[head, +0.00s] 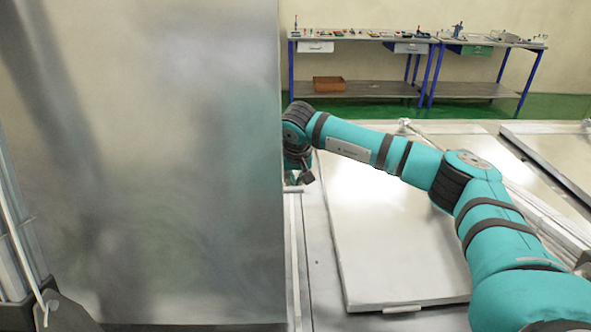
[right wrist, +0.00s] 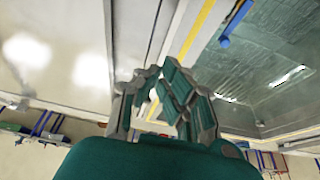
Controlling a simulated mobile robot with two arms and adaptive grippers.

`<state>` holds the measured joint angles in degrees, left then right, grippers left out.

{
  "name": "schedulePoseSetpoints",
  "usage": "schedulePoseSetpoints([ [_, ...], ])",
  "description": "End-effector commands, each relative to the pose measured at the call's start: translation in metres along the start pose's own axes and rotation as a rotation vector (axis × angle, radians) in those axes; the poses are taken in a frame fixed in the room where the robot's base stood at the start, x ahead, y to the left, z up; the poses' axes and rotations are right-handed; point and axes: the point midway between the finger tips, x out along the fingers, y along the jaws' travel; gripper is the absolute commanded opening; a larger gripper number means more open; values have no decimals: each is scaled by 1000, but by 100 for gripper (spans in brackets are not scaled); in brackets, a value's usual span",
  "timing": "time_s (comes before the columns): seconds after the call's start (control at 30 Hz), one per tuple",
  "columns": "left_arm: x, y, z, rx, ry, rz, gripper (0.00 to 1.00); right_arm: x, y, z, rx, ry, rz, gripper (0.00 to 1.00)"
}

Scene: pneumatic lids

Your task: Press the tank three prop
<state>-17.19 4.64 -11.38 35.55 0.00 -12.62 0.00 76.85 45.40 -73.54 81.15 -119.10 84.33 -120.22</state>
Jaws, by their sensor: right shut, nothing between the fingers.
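A large metal lid (head: 150,150) stands raised on the left of the head view. A strut-like metal rod (head: 15,215) stands at its left edge. My right arm reaches across to the raised lid's right edge, where my right gripper (head: 303,178) is partly hidden. In the right wrist view my right gripper (right wrist: 158,73) is shut and empty. A blue rod (right wrist: 235,22) shows there beyond the fingers, apart from them, against a dark, glassy surface. I cannot tell whether either rod is the tank three prop. My left gripper is out of view.
A flat, closed metal lid (head: 385,245) lies below my right arm, with another flat lid (head: 560,150) at the right. Two workbenches (head: 350,37) with tools stand against the back wall. A yellow stripe (right wrist: 197,30) shows in the right wrist view.

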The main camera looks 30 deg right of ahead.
Motion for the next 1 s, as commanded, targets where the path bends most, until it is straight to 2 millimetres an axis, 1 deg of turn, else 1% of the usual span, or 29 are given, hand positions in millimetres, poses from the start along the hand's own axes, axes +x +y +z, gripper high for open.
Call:
schedulePoseSetpoints([
  [0.03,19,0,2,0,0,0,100,21,0,11,-1,-1,0,0],
  [0.1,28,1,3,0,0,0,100,34,0,18,-1,0,0,0],
  [0.2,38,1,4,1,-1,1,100,47,0,26,0,0,-1,0],
  [0.33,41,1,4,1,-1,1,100,54,0,29,1,1,-1,0],
  [0.77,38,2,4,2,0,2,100,50,-1,28,0,1,-1,0],
  [0.87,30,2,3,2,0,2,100,39,-3,26,0,2,-2,0],
  [0.97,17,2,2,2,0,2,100,20,-7,21,0,3,-2,0],
  [1.0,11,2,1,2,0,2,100,10,-9,19,1,3,-2,0],
])
